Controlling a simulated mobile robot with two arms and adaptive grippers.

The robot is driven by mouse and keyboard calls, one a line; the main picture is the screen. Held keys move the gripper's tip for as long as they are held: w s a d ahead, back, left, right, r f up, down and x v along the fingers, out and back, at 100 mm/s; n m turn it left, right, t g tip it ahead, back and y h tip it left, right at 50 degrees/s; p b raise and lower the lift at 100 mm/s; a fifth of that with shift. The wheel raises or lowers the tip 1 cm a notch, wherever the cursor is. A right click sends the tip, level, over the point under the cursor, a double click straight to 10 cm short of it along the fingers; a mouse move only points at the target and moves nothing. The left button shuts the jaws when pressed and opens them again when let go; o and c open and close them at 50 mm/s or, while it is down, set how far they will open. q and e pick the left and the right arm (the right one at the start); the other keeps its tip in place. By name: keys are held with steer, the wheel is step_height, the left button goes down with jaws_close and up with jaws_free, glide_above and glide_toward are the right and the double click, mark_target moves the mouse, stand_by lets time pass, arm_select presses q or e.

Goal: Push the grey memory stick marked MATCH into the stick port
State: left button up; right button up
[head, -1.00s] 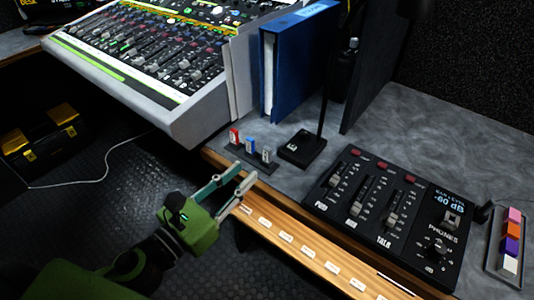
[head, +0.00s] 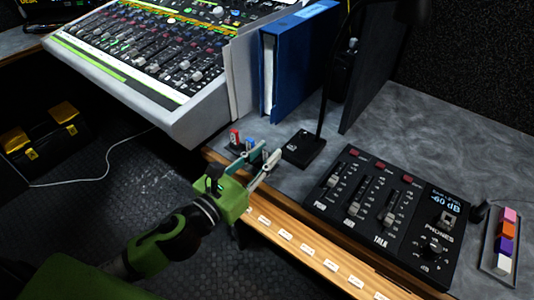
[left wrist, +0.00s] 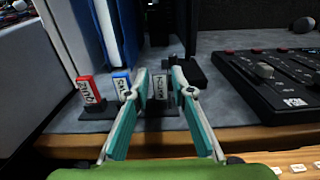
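The grey stick (left wrist: 160,87) stands upright at the right end of the row of sticks, with a label that is too small to read surely. A blue stick (left wrist: 121,85) and a red stick (left wrist: 88,91) stand to its left in a dark holder (left wrist: 98,113). My left gripper (head: 264,158) is open, its fingertips on either side of the grey stick; in the left wrist view (left wrist: 159,78) a small gap shows beside the stick. In the head view the fingers partly hide it. I cannot make out the stick port. My right gripper is out of view.
A black lamp base (head: 304,149) stands just right of the sticks. A blue binder (head: 298,60) stands behind them. A black control panel (head: 330,205) with faders lies to the right. The wooden desk edge (head: 310,255) runs in front, below the gripper.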

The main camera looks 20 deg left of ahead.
arm_select(q)
steer(key=shift+w+d, duration=0.2)
steer(key=shift+w, duration=0.3)
steer(key=c, duration=0.6)
steer(key=shift+o, duration=0.2)
steer(key=shift+r, duration=0.15)
